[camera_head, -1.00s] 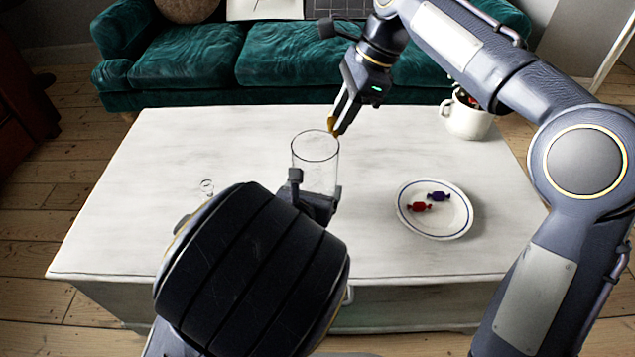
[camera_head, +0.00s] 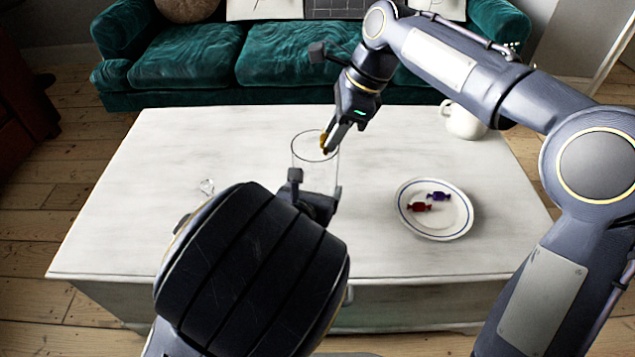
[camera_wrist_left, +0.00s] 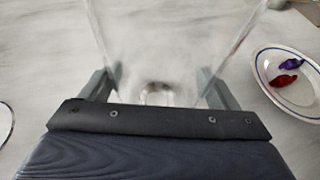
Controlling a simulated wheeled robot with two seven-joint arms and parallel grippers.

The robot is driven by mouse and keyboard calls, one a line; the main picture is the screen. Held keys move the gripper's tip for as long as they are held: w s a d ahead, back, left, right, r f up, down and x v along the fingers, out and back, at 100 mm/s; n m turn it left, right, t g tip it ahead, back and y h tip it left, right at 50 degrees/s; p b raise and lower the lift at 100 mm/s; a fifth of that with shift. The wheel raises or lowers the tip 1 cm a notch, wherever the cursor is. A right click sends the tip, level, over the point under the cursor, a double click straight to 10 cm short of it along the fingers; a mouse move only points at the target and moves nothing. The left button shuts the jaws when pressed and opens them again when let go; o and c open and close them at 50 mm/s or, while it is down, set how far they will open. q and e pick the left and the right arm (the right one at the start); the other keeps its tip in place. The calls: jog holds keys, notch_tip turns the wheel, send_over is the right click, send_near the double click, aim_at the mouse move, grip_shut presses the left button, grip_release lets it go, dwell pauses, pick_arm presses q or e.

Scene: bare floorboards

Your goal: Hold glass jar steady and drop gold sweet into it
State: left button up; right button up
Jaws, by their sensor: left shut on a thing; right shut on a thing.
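The clear glass jar (camera_head: 316,168) stands upright on the white table, its open rim facing up. My left gripper (camera_head: 316,192) is shut on the jar's lower part; in the left wrist view its two fingers (camera_wrist_left: 158,90) sit on either side of the glass (camera_wrist_left: 165,45). My right gripper (camera_head: 328,148) points down at the jar's mouth, shut on the gold sweet (camera_head: 323,140). The sweet shows only as a small gold patch at the fingertips, partly hidden by them. It appears at the rim; its exact height is hard to tell.
A white plate (camera_head: 408,224) with a blue rim holds a red sweet (camera_head: 421,207) and a purple sweet (camera_head: 439,196), right of the jar. A white mug (camera_head: 462,122) stands at the back right. A small glass stopper-like thing (camera_head: 207,186) lies left. The table's left side (camera_head: 180,150) is clear.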

jog(key=o, duration=1)
jog(key=v, duration=1.2)
